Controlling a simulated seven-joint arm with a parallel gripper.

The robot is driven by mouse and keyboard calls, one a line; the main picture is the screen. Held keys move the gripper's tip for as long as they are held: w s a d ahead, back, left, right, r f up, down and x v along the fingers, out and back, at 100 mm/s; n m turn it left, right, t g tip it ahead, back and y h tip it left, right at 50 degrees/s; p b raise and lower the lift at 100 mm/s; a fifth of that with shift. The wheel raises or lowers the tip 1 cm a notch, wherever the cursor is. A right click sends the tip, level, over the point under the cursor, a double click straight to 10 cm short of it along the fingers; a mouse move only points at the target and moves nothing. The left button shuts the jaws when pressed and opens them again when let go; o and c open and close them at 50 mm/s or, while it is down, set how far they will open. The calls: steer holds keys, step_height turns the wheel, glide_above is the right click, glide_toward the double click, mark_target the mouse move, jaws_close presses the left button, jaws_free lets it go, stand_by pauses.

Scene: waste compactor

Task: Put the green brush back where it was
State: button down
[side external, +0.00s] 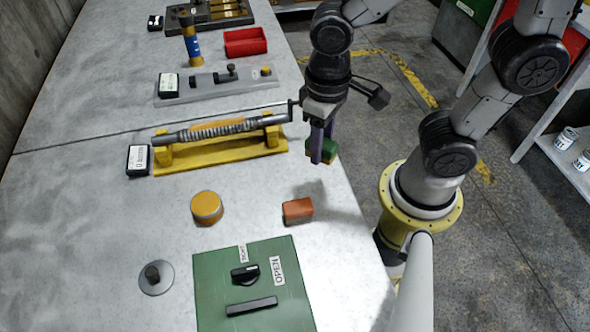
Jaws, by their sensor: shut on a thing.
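My gripper (322,146) points down near the table's right edge, with purple fingers shut on the green brush (329,149). The brush is a small block with a green body and a tan underside, partly hidden by the fingers. It appears to be above the table surface, just right of the yellow stand (220,156) that carries a grey ribbed rod. I cannot tell how large the gap to the table is.
A red-orange block (298,211) and an orange round tin (206,207) stand in front. A green panel (220,275) with a knob and OPEN label lies nearer. The table between tin and stand is clear.

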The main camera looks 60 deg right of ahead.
glide_above(295, 182)
steer(key=f, duration=0.5)
steer(key=shift+s+d+f, duration=0.1)
steer(key=shift+s, duration=0.15)
steer(key=shift+w+f, duration=0.15)
steer(key=shift+f, duration=0.8)
steer(key=shift+w+f, duration=0.1)
steer(key=shift+f, duration=0.8)
steer(key=shift+f, duration=0.2)
steer(key=c, duration=0.5)
jaws_free()
steer(key=shift+r, duration=0.1)
step_height(295, 182, up, 12)
steer(key=s+d+r+t, duration=0.5)
steer(key=s+d+r, duration=0.2)
steer(key=d, duration=0.3)
steer(key=shift+s+r+t, duration=0.3)
steer(key=shift+r, duration=0.05)
